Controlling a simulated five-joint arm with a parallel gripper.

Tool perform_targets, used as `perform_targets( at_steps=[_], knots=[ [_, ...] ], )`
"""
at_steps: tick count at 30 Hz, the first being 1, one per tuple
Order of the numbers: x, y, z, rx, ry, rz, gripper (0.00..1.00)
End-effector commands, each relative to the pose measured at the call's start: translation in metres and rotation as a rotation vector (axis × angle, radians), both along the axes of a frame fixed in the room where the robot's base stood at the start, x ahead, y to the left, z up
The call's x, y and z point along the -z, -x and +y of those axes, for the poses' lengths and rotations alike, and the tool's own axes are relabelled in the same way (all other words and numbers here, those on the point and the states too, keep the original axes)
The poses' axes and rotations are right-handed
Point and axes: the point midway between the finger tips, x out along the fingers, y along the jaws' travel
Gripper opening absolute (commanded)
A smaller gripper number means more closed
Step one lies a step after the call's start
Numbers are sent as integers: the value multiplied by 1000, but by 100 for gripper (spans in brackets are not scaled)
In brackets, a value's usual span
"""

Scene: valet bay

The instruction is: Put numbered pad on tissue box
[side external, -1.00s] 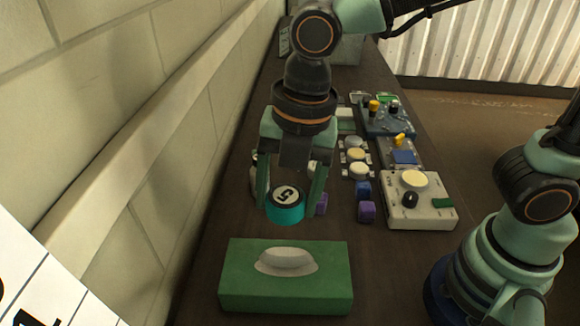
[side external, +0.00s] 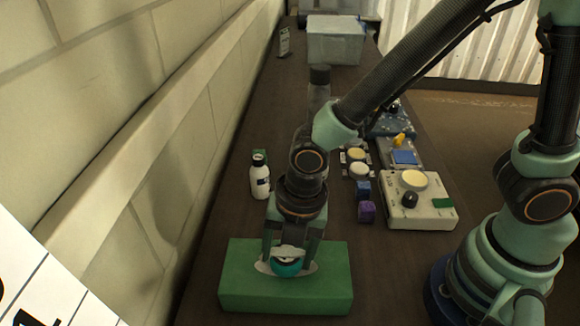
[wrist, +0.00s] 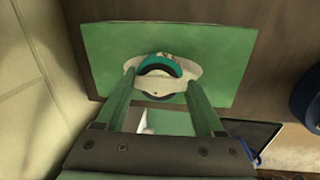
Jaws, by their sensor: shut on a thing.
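The numbered pad, a round teal piece (side external: 287,269), is between the fingers of my gripper (side external: 286,254); its number cannot be read now. The green tissue box (side external: 325,285) stands at the near end of the table, with a pale oval on its top. In the side view the pad appears at that oval, tilted; I cannot tell whether it touches the box. In the wrist view the teal pad (wrist: 158,61) shows over the pale oval of the tissue box (wrist: 225,50), between the fingertips of my gripper (wrist: 160,80), which is shut on it.
A white bottle (side external: 260,178) stands behind the box on the left, near the wall. A blue cube (side external: 363,189), a purple cube (side external: 366,211) and a cream control box (side external: 420,203) are to the right. A grey bin (side external: 336,43) stands at the far end.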

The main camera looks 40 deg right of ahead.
Motion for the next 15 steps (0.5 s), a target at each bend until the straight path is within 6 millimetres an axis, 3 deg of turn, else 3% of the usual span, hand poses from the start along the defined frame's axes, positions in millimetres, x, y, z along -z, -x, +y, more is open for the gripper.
perform_targets(
  at_steps=[8, 9, 11, 15],
  knots=[
    [2, 0, 0, 0, 0, 0, 17],
    [3, 0, 0, 0, 0, 0, 74],
    [2, 0, 0, 0, -1, -1, 97],
    [2, 0, 0, 0, -1, -1, 100]
  ],
)
